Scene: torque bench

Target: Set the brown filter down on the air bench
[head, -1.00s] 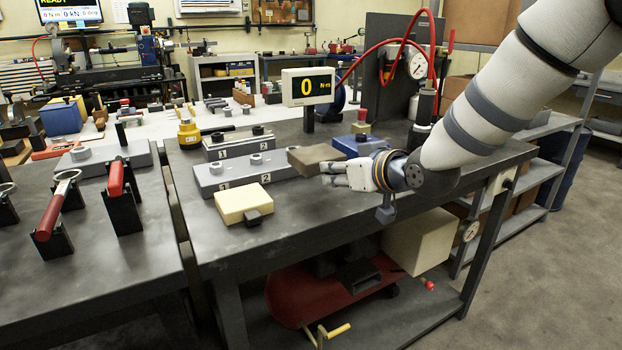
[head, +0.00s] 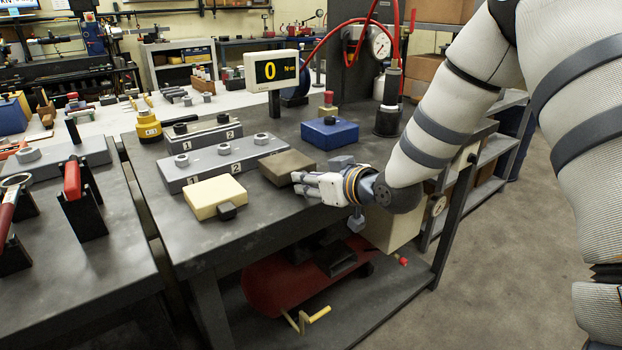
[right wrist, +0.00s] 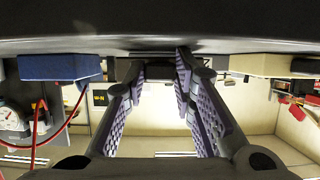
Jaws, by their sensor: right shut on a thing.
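The brown filter (head: 287,167) is a flat, dark brown block low over the air bench (head: 270,225), between the cream filter (head: 215,197) and the blue filter (head: 330,133). It looks level. I cannot tell whether its underside touches the bench top. My right gripper (head: 303,182) is at its near right side, shut on it. In the right wrist view, the fingers close around a small dark part of the brown filter (right wrist: 160,71), and most of the block is hidden. My left gripper is not in view.
A grey block with numbered spots (head: 208,167) lies close behind the brown filter. A readout on a post (head: 271,72) and a dark cylinder with a red hose (head: 388,115) stand farther back. The bench's front strip is clear.

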